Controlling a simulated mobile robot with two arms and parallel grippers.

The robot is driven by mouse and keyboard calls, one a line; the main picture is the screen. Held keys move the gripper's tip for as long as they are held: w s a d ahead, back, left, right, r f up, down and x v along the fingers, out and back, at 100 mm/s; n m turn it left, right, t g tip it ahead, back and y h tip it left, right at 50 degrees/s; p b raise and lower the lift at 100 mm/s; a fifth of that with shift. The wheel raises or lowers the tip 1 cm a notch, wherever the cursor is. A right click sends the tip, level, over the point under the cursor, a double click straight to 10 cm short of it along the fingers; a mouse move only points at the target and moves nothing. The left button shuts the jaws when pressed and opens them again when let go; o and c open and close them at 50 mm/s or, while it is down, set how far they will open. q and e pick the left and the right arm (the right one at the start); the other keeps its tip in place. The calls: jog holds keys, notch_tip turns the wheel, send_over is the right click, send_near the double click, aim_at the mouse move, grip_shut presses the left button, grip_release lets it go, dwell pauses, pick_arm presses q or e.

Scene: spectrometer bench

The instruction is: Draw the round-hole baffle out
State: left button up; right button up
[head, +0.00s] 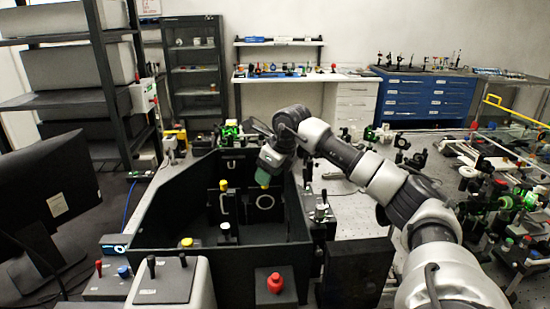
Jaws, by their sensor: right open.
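The round-hole baffle (265,202) is a dark plate with a pale ring on it. It stands upright inside the open black box, towards its right side. My right gripper (263,180) reaches down into the box from above, over the top edge of this baffle. It is open, and its fingers are small and partly hidden by the wrist. I cannot tell whether it touches the baffle. My left gripper is not in view.
The black box (152,222) has high walls around the baffles. A yellow-knobbed plate (223,186) stands left of the round-hole baffle. Several knobs and posts stand at the front, with a red knob (275,283). A monitor (45,205) is at left.

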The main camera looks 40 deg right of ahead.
aim_at(265, 202)
jog(key=shift+x, duration=1.8)
grip_shut()
